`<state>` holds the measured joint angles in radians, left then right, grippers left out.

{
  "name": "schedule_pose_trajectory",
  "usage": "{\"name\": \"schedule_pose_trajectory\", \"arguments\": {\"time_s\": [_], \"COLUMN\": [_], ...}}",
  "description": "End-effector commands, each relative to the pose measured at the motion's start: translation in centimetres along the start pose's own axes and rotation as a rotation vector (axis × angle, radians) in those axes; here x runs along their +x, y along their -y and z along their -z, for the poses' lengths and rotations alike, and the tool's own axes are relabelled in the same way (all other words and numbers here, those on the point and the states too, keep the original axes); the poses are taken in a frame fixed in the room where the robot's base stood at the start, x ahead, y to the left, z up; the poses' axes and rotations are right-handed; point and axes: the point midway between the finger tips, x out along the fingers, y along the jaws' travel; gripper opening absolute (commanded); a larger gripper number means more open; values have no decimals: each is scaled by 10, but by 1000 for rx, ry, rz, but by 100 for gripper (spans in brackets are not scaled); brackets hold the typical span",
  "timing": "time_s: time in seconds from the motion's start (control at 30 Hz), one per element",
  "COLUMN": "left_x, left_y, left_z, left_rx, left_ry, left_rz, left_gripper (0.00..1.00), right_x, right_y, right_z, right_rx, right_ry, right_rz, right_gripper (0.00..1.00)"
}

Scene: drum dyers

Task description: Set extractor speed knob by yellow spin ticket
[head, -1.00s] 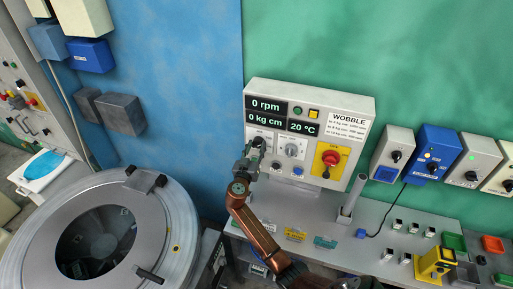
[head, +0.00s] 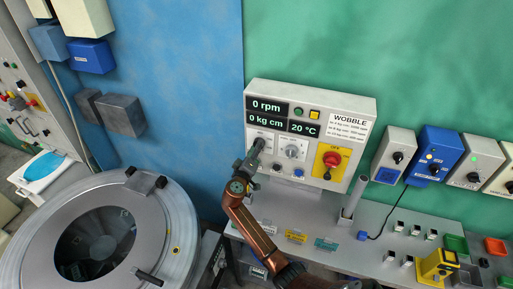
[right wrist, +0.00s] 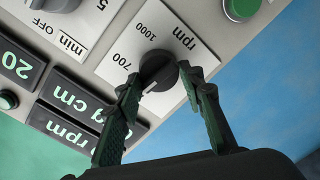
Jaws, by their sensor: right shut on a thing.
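The extractor speed knob is a dark round knob (right wrist: 158,71) on a white plate marked 700, 1000 and rpm, shown upside down in the right wrist view. My right gripper (right wrist: 160,80) has one finger on each side of the knob and is shut on it. In the head view my right gripper (head: 246,169) reaches the left dial of the control panel (head: 353,103), and the fingers partly hide the knob. The display reads 0 rpm, 0 kg cm and 20 °C. A yellow ticket (head: 295,236) lies on the bench; its print is too small to read. My left gripper is out of view.
A timer knob (head: 292,151) and a red knob on a yellow plate (head: 332,159) sit right of the gripper. A WOBBLE chart (head: 347,130) is on the panel. White and teal tickets flank the yellow one. A large drum (head: 168,238) stands left.

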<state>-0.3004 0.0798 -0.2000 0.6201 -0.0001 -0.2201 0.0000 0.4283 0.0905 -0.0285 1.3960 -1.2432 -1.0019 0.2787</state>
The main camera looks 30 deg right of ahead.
Motion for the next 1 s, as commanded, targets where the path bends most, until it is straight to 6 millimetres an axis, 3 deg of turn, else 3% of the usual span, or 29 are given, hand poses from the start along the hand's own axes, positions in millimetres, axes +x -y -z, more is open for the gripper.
{"name": "schedule_pose_trajectory", "arguments": {"time_s": [0.3,0.83,0.87,1.0], "left_x": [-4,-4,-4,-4], "left_y": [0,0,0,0], "left_z": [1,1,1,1], "left_rx": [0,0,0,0], "left_ry": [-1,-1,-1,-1], "left_rz": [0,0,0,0], "left_gripper": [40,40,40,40], "right_x": [0,0,0,0], "right_y": [0,0,0,0], "right_z": [1,2,2,1], "right_rx": [-122,-148,-147,-147], "right_ry": [6,5,5,6], "right_rz": [0,0,0,0], "right_gripper": [11,12,36,46]}}
